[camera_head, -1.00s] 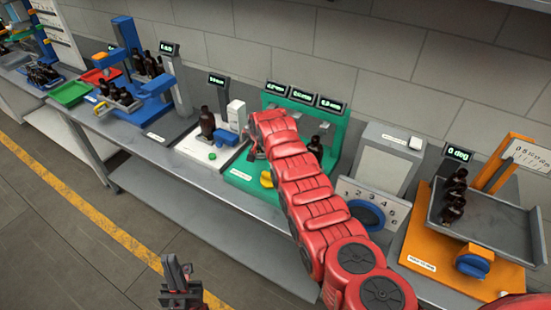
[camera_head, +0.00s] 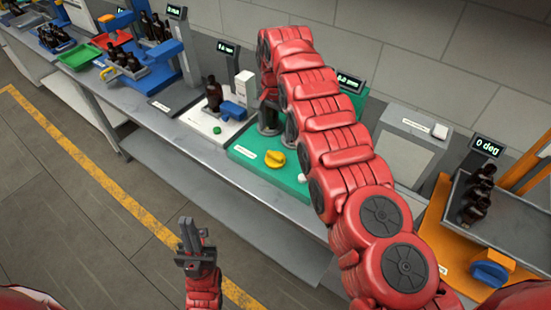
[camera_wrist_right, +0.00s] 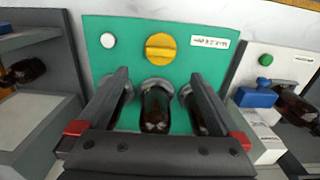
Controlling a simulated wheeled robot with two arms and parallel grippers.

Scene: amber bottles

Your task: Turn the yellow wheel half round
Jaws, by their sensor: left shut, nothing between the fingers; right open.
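The yellow wheel (camera_head: 275,160) is a knob with a raised bar, on the front of the green station (camera_head: 243,150). It also shows unobstructed in the right wrist view (camera_wrist_right: 161,47), its bar roughly level there. My right gripper (camera_wrist_right: 160,78) is open, with its fingers pointing toward the wheel's side of the green station but apart from the wheel. A dark amber bottle (camera_wrist_right: 156,112) appears between the fingers; I cannot tell whether they touch it. In the head view my right arm hides much of the station. My left gripper (camera_head: 190,228) is shut and empty, in front of the bench.
A white knob (camera_wrist_right: 107,40) and a label sit beside the wheel. Left of the green station is a white station with a blue block (camera_head: 233,111) and green button (camera_head: 217,130). An orange station with a tray of bottles (camera_head: 478,195) stands at the right. The floor in front is clear.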

